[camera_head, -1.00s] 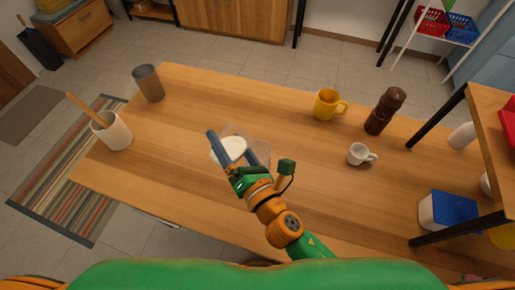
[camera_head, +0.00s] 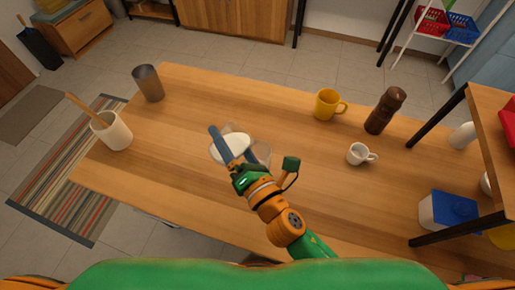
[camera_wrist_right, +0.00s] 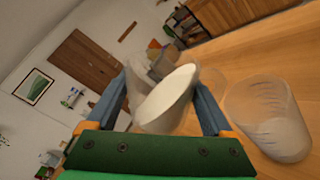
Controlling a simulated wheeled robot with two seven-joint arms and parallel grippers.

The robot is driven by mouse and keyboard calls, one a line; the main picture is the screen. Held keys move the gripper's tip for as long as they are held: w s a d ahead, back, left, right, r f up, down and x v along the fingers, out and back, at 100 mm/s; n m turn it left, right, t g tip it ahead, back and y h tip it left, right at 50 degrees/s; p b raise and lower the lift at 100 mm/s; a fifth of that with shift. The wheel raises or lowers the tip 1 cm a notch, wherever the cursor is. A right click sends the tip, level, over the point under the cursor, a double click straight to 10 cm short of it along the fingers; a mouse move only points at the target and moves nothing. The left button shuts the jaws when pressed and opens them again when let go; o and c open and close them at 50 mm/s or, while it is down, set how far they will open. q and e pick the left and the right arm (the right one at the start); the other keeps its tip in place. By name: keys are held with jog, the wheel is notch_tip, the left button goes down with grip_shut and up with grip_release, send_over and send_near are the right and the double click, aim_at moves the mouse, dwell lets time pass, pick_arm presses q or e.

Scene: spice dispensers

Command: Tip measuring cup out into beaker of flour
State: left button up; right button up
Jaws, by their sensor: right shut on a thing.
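My right gripper (camera_head: 231,148) is shut on the measuring cup (camera_head: 236,141), a translucent cup with a smooth white filling. In the right wrist view the cup (camera_wrist_right: 153,112) sits between the two blue fingers, visibly tilted in that picture, with white reaching its rim. The clear beaker (camera_wrist_right: 268,118) stands on the table just right of the cup, apart from it in the wrist view, with graduation marks and pale contents low inside. In the head view the beaker (camera_head: 262,152) is partly hidden behind the gripper. I see no white stuff falling. My left gripper is not in view.
A yellow mug (camera_head: 326,105), a brown grinder (camera_head: 385,110) and a white cup (camera_head: 358,154) stand to the right on the wooden table (camera_head: 200,200). A metal tumbler (camera_head: 149,84) and a utensil crock (camera_head: 113,133) stand left. A shelf (camera_head: 498,150) borders the right end.

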jog(key=shift+r+m, duration=0.2)
jog(key=shift+m, duration=0.3)
jog(key=shift+w+d+f+m+b, duration=0.15)
jog(key=shift+f+m+b, duration=0.3)
jog(key=shift+m+b, duration=0.4)
dwell(0.8)
jog(key=shift+d+r+m, duration=0.1)
jog(key=shift+r+m, duration=0.2)
jog(key=shift+m, duration=0.55)
dwell(1.0)
jog(key=shift+w+d+r+m+p, duration=0.35)
jog(key=shift+d+m+p, duration=0.2)
jog(key=shift+m, duration=0.35)
dwell(0.9)
jog(key=shift+w+d+f+m, duration=0.1)
jog(key=shift+d+f+m, duration=0.1)
jog(key=shift+f+m, duration=0.5)
dwell(0.9)
jog(key=shift+d+r+m, duration=0.1)
jog(key=shift+r+m, duration=0.15)
jog(key=shift+m, duration=0.15)
